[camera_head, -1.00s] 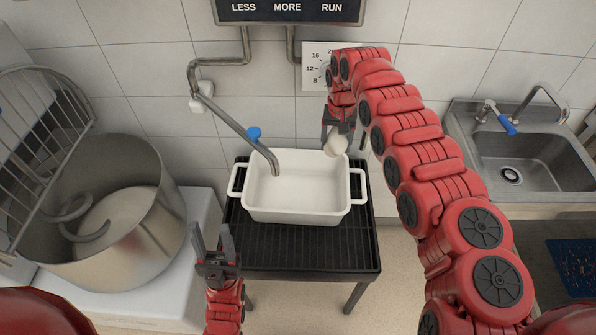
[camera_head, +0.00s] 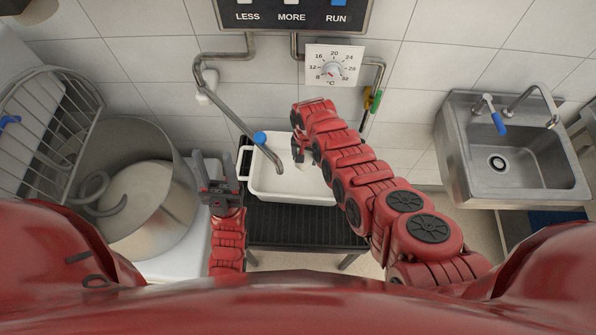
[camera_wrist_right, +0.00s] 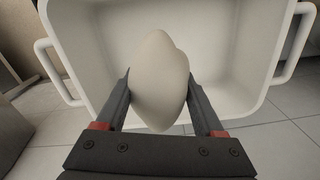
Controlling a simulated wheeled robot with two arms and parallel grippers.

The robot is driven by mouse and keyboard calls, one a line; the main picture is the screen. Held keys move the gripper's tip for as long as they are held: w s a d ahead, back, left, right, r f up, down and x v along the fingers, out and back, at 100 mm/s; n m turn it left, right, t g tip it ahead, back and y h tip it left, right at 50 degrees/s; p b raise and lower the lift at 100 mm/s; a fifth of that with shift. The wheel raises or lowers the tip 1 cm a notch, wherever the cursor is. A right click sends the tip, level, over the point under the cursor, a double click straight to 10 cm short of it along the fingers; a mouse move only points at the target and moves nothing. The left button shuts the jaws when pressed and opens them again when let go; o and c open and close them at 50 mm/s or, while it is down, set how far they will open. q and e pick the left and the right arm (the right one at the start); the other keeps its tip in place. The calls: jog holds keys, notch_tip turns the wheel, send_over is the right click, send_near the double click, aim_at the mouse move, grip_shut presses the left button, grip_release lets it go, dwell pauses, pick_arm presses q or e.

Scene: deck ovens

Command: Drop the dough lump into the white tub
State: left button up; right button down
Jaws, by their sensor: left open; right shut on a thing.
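The white tub (camera_head: 262,185) stands on the black slatted stand, with a handle at each end. The dough lump (camera_wrist_right: 159,82) is pale and rounded. My right gripper (camera_wrist_right: 160,105) is shut on it, and in the right wrist view the tub's inside shows behind the lump. In the head view my right gripper (camera_head: 299,160) hangs over the tub's right half, and my arm hides part of the tub. Only a small pale bit there may be the lump. My left gripper (camera_head: 217,172) is open and empty, left of the tub.
A bent tap pipe with a blue knob (camera_head: 260,138) reaches over the tub. A steel mixing bowl (camera_head: 165,225) stands at left, a sink (camera_head: 515,150) at right. A dial (camera_head: 335,66) and control panel (camera_head: 292,14) are on the wall. The black stand (camera_head: 300,222) is bare in front.

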notch_tip(320, 180, down, 5)
jog(key=b, duration=0.4)
jog(key=shift+r, duration=0.1)
grip_release()
